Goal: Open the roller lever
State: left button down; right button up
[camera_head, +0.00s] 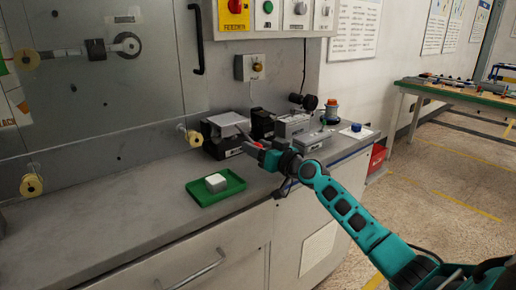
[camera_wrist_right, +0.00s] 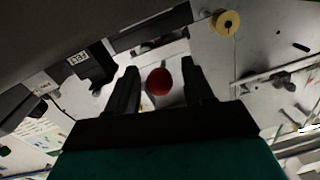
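The roller lever shows as a round red knob (camera_wrist_right: 158,82) in the right wrist view, between the two dark fingers. My right gripper (camera_wrist_right: 160,78) is open, with a gap on both sides of the knob; whether the knob is level with the fingertips or beyond them I cannot tell. In the head view my right gripper (camera_head: 254,143) is at the grey feeder unit (camera_head: 224,146) on the counter. The lever's arm is mostly hidden there by the gripper. My left gripper is in no view.
A green tray (camera_head: 228,190) with a white block (camera_head: 215,183) lies on the grey counter (camera_head: 110,235), left of my arm. Grey machine boxes (camera_head: 292,126) stand close behind the gripper. Yellow rollers (camera_head: 194,138) stick out from the back panel. The counter's left part is clear.

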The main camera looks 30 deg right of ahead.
grip_shut()
dwell(0.5)
